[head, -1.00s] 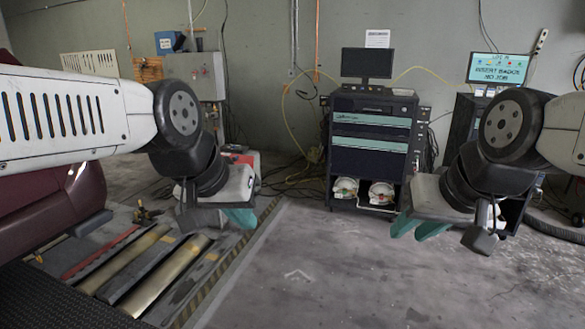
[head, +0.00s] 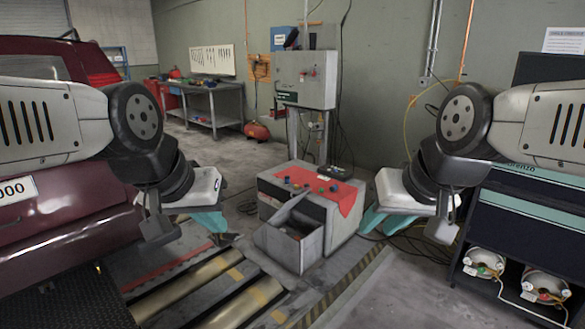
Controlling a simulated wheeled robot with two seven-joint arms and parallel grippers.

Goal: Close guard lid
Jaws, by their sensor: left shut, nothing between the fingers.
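A grey box (head: 345,222) stands on the floor ahead, between my two grippers. Its front has an open-topped compartment (head: 285,245), with a grey panel (head: 290,207) tilted up at its edge. This panel looks like the guard lid, raised, but I cannot be sure. My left gripper (head: 213,224) is shut and empty, left of the box and apart from it. My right gripper (head: 383,222) is to the right of the box, empty, with its teal fingers seeming apart. Neither gripper appears to touch the box.
Floor rollers (head: 185,289) lie in front. A dark red car (head: 50,225) is at left, a control cabinet (head: 305,78) behind, and a dark equipment cart (head: 520,235) at right. Some floor right of the rollers is clear.

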